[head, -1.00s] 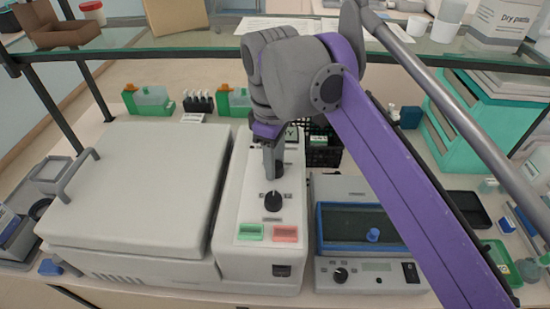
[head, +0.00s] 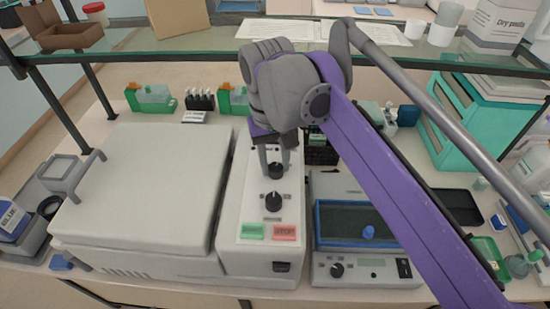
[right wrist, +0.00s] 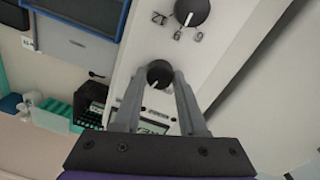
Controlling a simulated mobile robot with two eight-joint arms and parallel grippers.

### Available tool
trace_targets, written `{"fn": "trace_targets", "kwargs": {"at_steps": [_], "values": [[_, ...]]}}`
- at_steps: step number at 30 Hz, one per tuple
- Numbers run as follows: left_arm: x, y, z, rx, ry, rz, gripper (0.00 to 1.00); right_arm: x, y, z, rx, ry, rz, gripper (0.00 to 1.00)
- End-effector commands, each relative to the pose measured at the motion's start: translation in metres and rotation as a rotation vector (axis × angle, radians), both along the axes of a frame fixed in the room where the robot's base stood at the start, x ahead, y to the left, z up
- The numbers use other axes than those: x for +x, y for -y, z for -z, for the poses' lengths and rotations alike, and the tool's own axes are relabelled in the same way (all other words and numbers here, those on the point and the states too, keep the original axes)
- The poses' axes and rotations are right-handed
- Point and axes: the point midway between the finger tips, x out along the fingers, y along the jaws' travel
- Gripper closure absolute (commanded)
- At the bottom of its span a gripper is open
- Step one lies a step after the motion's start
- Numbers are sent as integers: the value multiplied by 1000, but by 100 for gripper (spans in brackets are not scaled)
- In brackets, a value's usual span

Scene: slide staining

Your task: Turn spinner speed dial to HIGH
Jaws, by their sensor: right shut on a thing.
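The spinner is a large pale grey machine (head: 150,185) with a closed lid and a white control panel (head: 245,205) on its right side. The panel has two black dials, a green button (head: 252,232) and a red button (head: 285,232). My right gripper (head: 276,168) points down at the upper dial (head: 276,172). In the right wrist view its fingers (right wrist: 160,78) are closed on both sides of that dial (right wrist: 158,73). The lower dial (head: 273,201) is free; printed numbers ring it in the right wrist view (right wrist: 192,10). The upper dial's markings are mostly hidden. My left gripper is not in view.
A grey device with a blue-framed window (head: 352,222) stands right of the panel. A black crate (head: 318,155) sits behind it. A glass shelf (head: 200,48) crosses above the back. Green holders (head: 150,98) stand behind the spinner.

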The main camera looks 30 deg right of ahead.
Motion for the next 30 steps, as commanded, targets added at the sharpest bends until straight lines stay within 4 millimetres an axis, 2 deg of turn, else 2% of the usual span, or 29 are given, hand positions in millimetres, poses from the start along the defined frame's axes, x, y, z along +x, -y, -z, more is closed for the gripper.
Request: {"fn": "trace_targets", "kwargs": {"at_steps": [6, 15, 30], "values": [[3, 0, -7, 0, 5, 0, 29, 0, 1, -1, 0, 0, 185, 100], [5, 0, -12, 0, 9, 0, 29, 1, 1, 0, -1, 1, 360, 100], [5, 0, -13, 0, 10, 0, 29, 1, 1, 0, -1, 0, 440, 100]]}}
